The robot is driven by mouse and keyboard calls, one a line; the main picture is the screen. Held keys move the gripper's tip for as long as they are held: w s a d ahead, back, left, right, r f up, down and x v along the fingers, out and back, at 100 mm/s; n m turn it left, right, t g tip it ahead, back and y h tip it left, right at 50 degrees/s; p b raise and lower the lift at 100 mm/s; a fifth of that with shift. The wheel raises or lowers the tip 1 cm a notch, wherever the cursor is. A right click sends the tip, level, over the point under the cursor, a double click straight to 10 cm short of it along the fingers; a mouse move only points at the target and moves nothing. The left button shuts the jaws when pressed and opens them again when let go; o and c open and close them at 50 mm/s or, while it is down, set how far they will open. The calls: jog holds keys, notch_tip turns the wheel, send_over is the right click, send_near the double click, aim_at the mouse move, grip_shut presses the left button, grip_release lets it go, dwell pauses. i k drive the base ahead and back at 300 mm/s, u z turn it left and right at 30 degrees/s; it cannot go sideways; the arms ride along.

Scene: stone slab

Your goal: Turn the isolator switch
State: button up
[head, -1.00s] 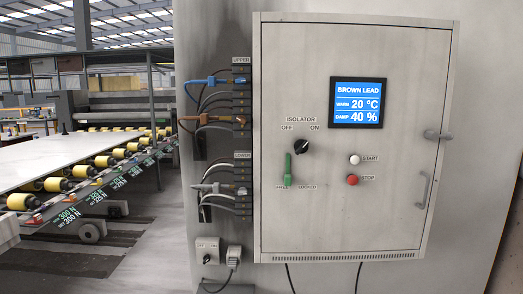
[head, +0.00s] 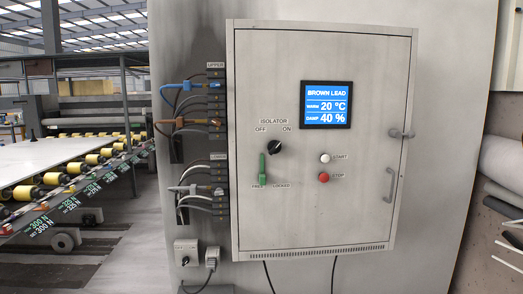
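The isolator switch (head: 275,147) is a black rotary knob on the left part of a grey cabinet door (head: 350,200). The labels OFF and ON stand above it to the left and right. A light mark on the knob appears to point up and right, toward ON. Just below it is a green lever (head: 262,169), upright, with its lower end above the FREE label and LOCKED to its right. My gripper is not in view, and nothing touches the switch.
A screen (head: 326,105) reads BROWN LEAD, 20 °C, 40 %. A white START button (head: 325,158) and red STOP button (head: 323,177) sit right of the switch. Plugged leads (head: 196,122) line the cabinet's left side. A door handle (head: 390,185) is at right. A roller conveyor (head: 70,175) stands at left.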

aim_at(273, 146)
jog(key=z, duration=0.25)
jog(key=i, duration=1)
jog(key=u, duration=0.25)
